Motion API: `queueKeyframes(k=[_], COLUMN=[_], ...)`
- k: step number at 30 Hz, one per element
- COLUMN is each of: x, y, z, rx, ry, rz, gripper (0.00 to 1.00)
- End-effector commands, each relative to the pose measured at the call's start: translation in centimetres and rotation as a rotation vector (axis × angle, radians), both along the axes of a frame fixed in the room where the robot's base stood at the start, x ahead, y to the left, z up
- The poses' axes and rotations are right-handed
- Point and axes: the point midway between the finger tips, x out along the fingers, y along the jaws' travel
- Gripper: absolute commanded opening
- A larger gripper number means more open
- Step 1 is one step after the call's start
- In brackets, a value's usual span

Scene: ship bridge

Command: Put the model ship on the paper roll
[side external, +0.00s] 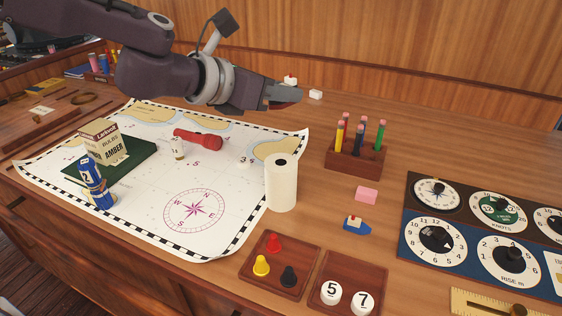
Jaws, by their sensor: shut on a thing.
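My gripper (284,94) is shut on a small model ship (290,79). The ship's white top with a red bit shows above the fingers, and some red shows below them; the fingers hide its middle. The white paper roll (281,185) stands upright on the desk, beside the right edge of the chart. My gripper is up in the air, higher in the picture than the roll and apart from it. A second small ship (356,225), with a blue hull and a white and red top, lies on the desk to the right of the roll.
A wooden pencil holder (354,160) with upright pencils and a pink eraser (367,194) are right of the roll. Wooden trays with pegs (279,265) and number discs (346,290) lie in front. A red flashlight (198,138) lies on the chart (140,195).

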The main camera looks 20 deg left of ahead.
Motion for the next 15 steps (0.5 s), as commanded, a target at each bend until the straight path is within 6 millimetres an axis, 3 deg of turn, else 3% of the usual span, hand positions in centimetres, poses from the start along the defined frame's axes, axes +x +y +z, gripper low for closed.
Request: queueKeyframes(k=[7, 15], x=[0.0, 0.0], y=[0.1, 0.0], z=[-3.2, -8.7], rx=[0.001, -0.002], ry=[0.003, 0.001], rz=[0.002, 0.0], gripper=[0.0, 0.0])
